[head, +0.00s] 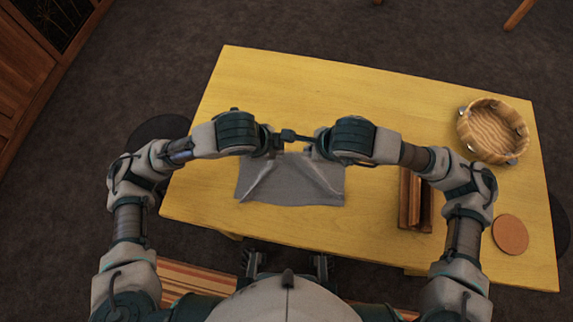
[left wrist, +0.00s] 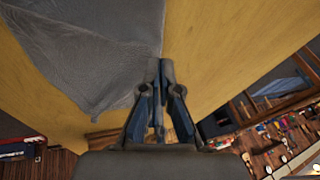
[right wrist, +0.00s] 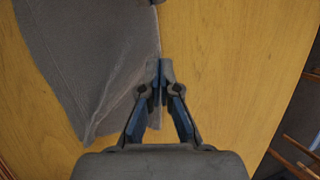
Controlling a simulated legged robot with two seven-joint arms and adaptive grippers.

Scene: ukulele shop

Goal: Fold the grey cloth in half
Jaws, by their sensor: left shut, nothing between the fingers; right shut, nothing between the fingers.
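The grey cloth (head: 290,190) lies on the yellow wooden table near its front edge, with two slanting creases running up toward its far edge. My left gripper (head: 279,142) and my right gripper (head: 313,146) are close together over the cloth's far edge, which they partly hide. In the left wrist view the left fingertips (left wrist: 160,68) are together beside the edge of the cloth (left wrist: 80,55). In the right wrist view the right fingertips (right wrist: 160,70) are together beside the cloth's edge (right wrist: 90,65). Both grippers are shut and empty.
On the table (head: 290,85), a round wooden tub (head: 492,132) with metal handles stands at the right. A brown wooden holder (head: 414,205) is right of the cloth, and a round brown disc (head: 510,235) lies further right. The table's far part is clear.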

